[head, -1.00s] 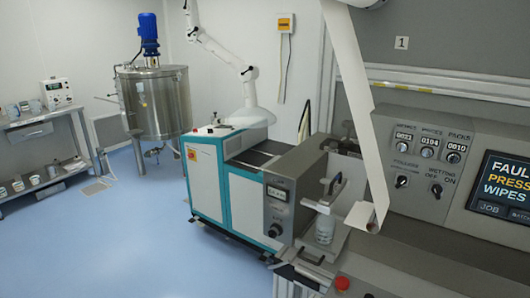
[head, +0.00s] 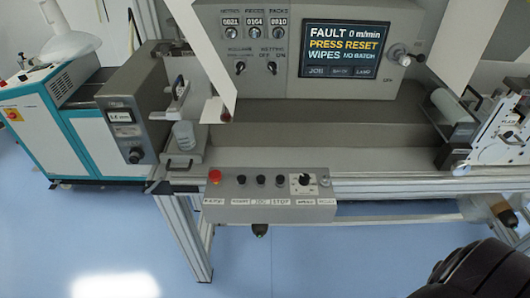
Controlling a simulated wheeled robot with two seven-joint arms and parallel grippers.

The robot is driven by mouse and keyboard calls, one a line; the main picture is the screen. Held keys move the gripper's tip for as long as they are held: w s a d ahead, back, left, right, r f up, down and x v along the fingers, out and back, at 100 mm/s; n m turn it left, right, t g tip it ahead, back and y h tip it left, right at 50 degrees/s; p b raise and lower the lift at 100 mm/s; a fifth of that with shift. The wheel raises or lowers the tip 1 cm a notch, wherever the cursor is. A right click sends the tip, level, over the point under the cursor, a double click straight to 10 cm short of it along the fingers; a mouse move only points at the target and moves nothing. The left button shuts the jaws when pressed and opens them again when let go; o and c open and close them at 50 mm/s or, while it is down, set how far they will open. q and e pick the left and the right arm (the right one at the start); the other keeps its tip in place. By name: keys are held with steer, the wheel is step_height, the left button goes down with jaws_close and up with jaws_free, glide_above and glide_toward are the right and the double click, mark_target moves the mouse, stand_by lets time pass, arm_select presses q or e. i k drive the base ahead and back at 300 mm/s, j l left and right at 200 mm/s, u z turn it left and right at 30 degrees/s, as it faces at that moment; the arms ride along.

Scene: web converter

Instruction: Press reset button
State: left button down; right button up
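A grey control box (head: 270,198) hangs at the front edge of the machine in the head view. On it, left to right, are a red mushroom button (head: 214,176), several dark buttons, a black knob on a white plate (head: 303,181) and a small pale button (head: 324,180) at the right end. Most labels below them are too blurred to read surely, so I cannot say for certain which is reset. The screen (head: 346,48) reads FAULT, 0 m/min and PRESS RESET. Neither gripper shows. A black rounded part, likely of my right arm, fills the lower right corner.
A grey unit with a dial (head: 132,118) and a teal and white cabinet (head: 60,135) stand at the left. A roller (head: 453,105) and white mechanism are at the right. A frame leg (head: 185,235) stands below the box. The blue floor in front is clear.

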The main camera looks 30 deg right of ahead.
mark_target(326, 179)
steer(key=z, duration=0.9)
